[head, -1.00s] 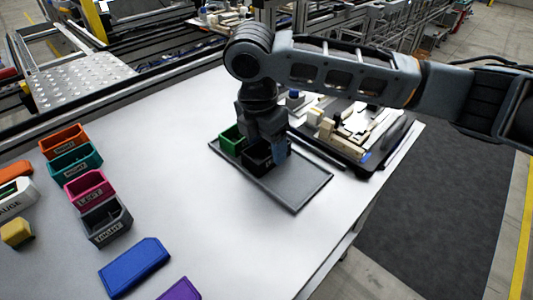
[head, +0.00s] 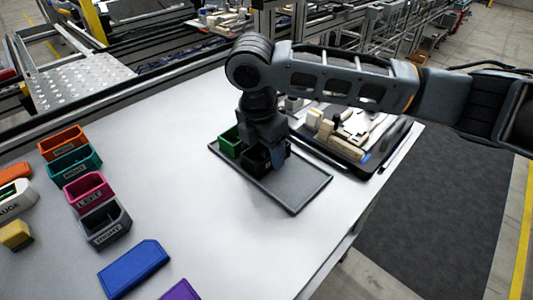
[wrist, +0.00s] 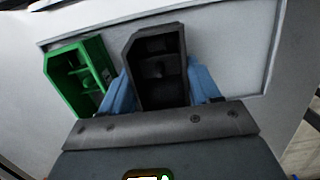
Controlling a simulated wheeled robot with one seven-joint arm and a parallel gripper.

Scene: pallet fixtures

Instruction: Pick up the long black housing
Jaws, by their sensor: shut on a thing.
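The black housing (wrist: 158,65) is an open, dark box with inner ribs. It stands between the two blue fingers of my gripper (wrist: 161,90), which is shut on it. In the head view the housing (head: 253,160) is partly hidden by my gripper (head: 272,160), over the left part of a dark grey tray (head: 300,187). I cannot tell whether its underside touches the tray. A green housing (head: 229,143) stands just left of it in the tray; it also shows in the wrist view (wrist: 72,82).
Several coloured bins, including a grey bin (head: 106,222), stand at the left. A blue block (head: 134,268) lies near the front. A second tray (head: 352,150) with mixed parts is right of my gripper. The white table's (head: 215,230) middle is clear.

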